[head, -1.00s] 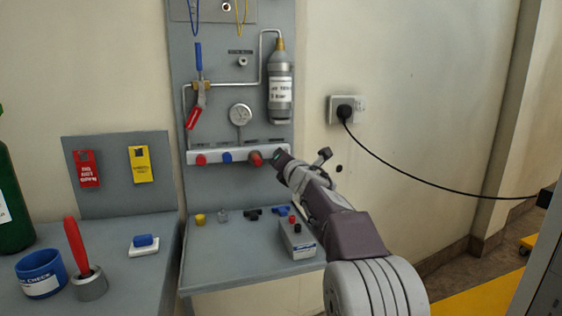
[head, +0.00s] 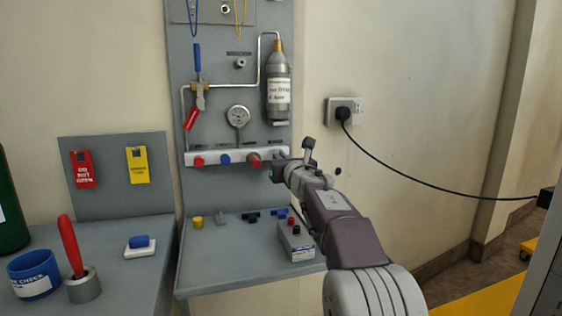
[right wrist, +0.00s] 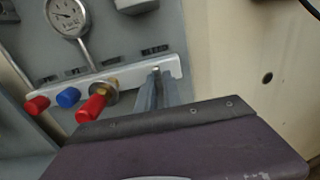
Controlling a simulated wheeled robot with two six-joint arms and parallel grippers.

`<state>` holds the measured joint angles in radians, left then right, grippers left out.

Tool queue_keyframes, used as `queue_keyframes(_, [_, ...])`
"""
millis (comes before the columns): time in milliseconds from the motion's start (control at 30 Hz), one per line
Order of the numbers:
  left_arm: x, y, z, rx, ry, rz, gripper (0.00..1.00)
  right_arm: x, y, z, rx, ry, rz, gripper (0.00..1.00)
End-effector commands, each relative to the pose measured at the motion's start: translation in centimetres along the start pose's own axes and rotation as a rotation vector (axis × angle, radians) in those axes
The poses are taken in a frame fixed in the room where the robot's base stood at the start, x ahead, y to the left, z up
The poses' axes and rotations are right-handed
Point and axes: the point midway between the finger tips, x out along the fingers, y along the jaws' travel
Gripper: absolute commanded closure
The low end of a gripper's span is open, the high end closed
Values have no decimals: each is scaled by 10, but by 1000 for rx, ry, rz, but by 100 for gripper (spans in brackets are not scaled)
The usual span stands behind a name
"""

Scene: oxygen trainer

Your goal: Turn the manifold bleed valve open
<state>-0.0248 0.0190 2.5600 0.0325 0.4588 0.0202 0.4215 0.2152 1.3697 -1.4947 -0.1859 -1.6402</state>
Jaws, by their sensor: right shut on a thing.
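The white manifold bar (head: 222,157) runs across the grey panel, with a red knob (head: 199,161), a blue knob (head: 225,158) and a larger red knob on a brass fitting (head: 254,160). My right gripper (head: 279,170) is at the bar's right end, to the right of the larger red knob. In the right wrist view its two narrow fingers (right wrist: 155,82) are close together, shut on the small bleed valve at that end. The fingers hide most of the valve, so its angle cannot be told. My left gripper is not in view.
A gauge (head: 238,117) and a grey cylinder (head: 278,92) are above the manifold. A grey box (head: 296,242) and several small fittings lie on the shelf (head: 225,275) below. A plugged socket (head: 345,108) is on the wall at right.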

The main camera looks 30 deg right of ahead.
Motion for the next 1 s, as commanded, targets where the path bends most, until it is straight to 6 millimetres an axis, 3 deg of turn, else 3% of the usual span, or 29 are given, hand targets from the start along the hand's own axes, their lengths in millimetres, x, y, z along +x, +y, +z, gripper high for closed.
queue_keyframes(533, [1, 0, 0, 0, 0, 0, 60, 0, 0, -2, -26, 3, 1, 100])
queue_keyframes(633, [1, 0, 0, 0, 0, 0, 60, 0, 0, -2, -25, 3, 0, 68])
queue_keyframes(1000, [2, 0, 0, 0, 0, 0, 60, -4, 0, 0, -24, -1, 0, 68])
